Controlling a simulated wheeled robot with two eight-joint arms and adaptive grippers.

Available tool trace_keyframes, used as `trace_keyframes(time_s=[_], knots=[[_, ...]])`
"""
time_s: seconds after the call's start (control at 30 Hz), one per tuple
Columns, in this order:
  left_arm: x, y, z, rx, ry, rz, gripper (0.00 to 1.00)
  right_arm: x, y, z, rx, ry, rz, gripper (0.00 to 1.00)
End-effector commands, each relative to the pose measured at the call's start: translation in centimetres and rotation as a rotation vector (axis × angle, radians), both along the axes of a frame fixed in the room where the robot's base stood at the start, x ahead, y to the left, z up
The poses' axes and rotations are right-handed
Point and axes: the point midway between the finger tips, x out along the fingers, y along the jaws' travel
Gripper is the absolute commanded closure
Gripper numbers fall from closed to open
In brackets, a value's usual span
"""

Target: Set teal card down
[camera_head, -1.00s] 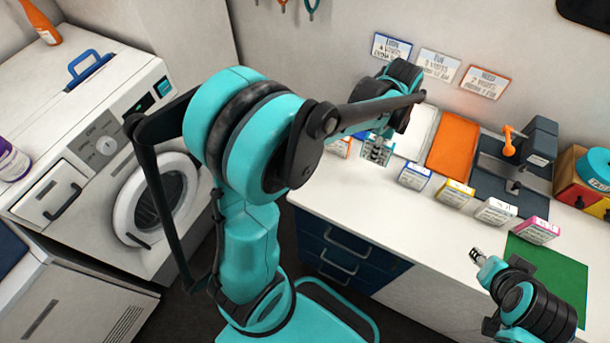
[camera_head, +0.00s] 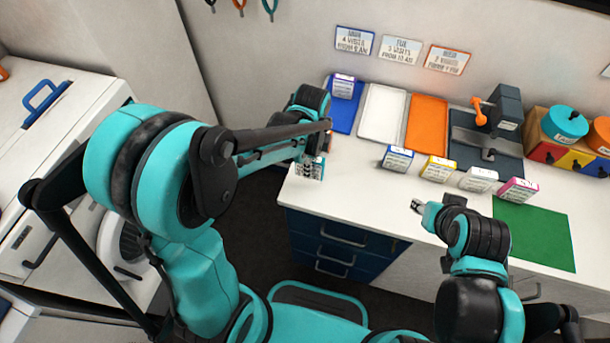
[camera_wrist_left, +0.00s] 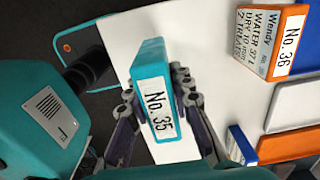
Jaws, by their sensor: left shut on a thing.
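An orange card (camera_wrist_left: 270,40), No. 36, stands close by. Blue (camera_head: 344,114), white (camera_head: 382,112) and orange (camera_head: 427,122) trays lie behind. A purple-topped card (camera_head: 343,86) is at the blue tray. Several cards, including a blue one (camera_head: 397,158), stand in a row; a green mat (camera_head: 535,232) lies right.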

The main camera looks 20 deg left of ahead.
Motion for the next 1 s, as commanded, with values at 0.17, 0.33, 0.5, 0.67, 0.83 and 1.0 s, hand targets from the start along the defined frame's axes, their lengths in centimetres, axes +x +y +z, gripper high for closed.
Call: trace_keyframes(time_s=[0.17,0.33,0.5,0.67,0.83,1.0], knots=[[0.1,1.2,-0.9,0.0,0.0,0.0,1.0,0.0,0.0,-0.4,0.0,0.0,0.0,0.6],[0.1,1.2,-2.9,0.0,0.0,-0.001,1.0,0.0,0.0,-1.2,0.0,0.0,0.0,0.6],[0.1,1.2,-4.9,0.0,0.0,-0.001,1.0,0.0,0.0,-1.9,0.0,0.0,0.0,0.6],[0.1,1.2,-4.7,0.0,0.0,-0.001,1.0,0.0,0.0,-1.7,0.0,0.0,0.0,0.6],[0.1,1.2,-5.1,0.0,0.0,-0.001,1.0,0.0,0.0,-2.1,0.0,0.0,0.0,0.6],[0.1,1.2,-5.0,0.0,0.0,-0.001,0.58,0.0,0.0,-2.0,0.0,0.0,0.0,0.6]])
